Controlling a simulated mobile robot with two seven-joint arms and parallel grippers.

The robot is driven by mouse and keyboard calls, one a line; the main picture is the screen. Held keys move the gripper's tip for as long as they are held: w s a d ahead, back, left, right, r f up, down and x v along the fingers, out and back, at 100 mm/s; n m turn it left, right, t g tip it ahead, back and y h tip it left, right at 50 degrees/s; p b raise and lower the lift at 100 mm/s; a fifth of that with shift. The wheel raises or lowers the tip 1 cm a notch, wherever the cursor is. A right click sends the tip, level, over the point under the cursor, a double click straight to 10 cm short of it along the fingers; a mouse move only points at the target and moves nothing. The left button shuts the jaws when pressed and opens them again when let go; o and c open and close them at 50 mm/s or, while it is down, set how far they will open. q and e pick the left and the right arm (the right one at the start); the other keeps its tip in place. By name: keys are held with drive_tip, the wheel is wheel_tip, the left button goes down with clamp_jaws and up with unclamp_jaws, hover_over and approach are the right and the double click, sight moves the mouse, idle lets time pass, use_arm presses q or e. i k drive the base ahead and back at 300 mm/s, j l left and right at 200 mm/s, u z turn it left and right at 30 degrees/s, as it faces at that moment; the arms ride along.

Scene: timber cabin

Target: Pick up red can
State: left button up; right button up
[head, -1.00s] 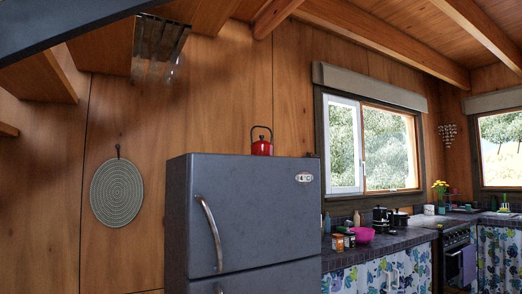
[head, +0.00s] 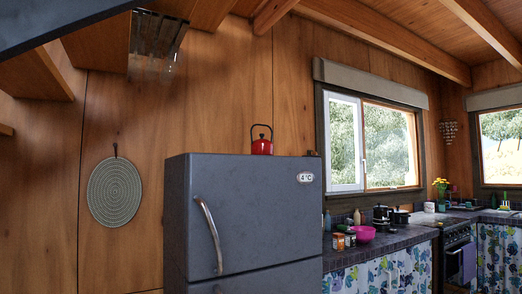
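A small red can-shaped vessel (head: 262,147) with a dark looped handle stands upright on top of the grey fridge (head: 255,215); it looks like a kettle or lidded pot. On the counter at the right, small jars or cans (head: 338,241) stand beside a pink bowl (head: 361,234); they have orange-brown and pale sides, and their labels are too small to read. Neither of my grippers shows in the head view.
The tiled counter (head: 402,240) runs right of the fridge, with dark pots (head: 381,216) and bottles near the window. A stove (head: 458,262) stands farther right. A round woven mat (head: 115,192) hangs on the left wall. Dark beams and a stair-like structure are overhead.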

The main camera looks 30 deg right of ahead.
sight(261, 146)
drive_tip(key=i+l+z, duration=0.15)
drive_tip(key=i, duration=0.3)
drive_tip(key=i+l+z, duration=0.15)
drive_tip(key=i, duration=0.3)
drive_tip(key=j, duration=0.1)
